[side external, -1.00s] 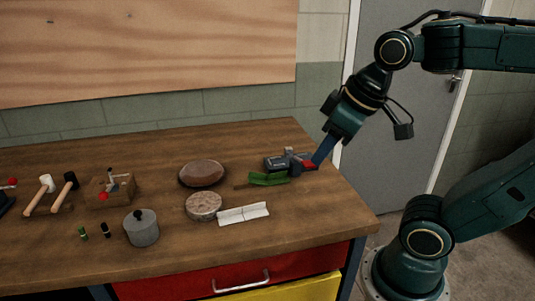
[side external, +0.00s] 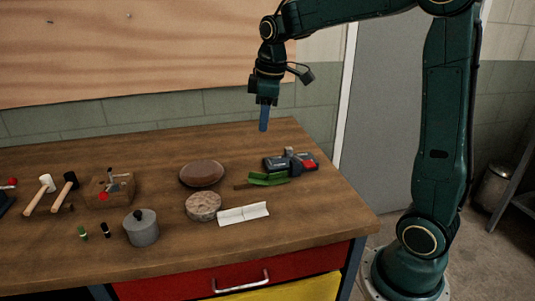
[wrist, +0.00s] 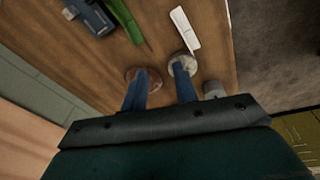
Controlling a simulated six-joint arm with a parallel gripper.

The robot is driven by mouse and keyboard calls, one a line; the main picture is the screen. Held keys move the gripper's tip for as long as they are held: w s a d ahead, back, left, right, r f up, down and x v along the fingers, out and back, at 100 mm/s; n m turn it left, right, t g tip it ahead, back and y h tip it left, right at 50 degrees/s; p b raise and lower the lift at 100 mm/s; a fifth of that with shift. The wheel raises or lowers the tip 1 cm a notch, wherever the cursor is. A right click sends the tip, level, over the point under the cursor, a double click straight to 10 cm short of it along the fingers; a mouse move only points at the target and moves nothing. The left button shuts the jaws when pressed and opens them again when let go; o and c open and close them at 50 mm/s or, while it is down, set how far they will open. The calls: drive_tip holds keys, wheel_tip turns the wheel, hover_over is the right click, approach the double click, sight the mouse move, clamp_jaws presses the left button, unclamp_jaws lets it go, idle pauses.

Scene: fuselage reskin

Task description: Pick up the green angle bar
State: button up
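The green angle bar (side external: 268,179) lies on the wooden workbench (side external: 320,220) near its right end. It also shows at the top of the wrist view (wrist: 124,20). My gripper (side external: 264,129) hangs high above the back of the bench, pointing down, well clear of the bar. In the wrist view, its two blue fingers (wrist: 161,80) stand apart with nothing between them, so it is open and empty.
A dark device with a red part (side external: 288,163) lies just behind the bar. A white angle piece (side external: 243,214), a brown disc (side external: 202,173) and a stone-like round block (side external: 203,206) lie nearby. A grey lidded pot (side external: 141,229) and mallets (side external: 50,194) are left.

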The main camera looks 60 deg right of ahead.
drive_tip(key=w+d+f+n+g, duration=0.2)
drive_tip(key=w+d+f+n, duration=0.1)
drive_tip(key=w+d+f, duration=0.5)
drive_tip(key=shift+w+d+f, duration=0.3)
drive_tip(key=shift+d+f, duration=0.2)
drive_tip(key=shift+f, duration=0.25)
drive_tip(key=shift+f, duration=0.1)
hover_over(259, 179)
drive_tip(key=shift+w+a+f, duration=0.1)
drive_tip(key=shift+w+f, duration=0.05)
drive_tip(key=shift+f, duration=1.95)
drive_tip(key=shift+w+a+f, duration=0.1)
drive_tip(key=shift+f, duration=2)
drive_tip(key=shift+s+d+f, duration=0.1)
drive_tip(key=shift+d+f, duration=0.05)
drive_tip(key=shift+f, duration=2.45)
clamp_jaws()
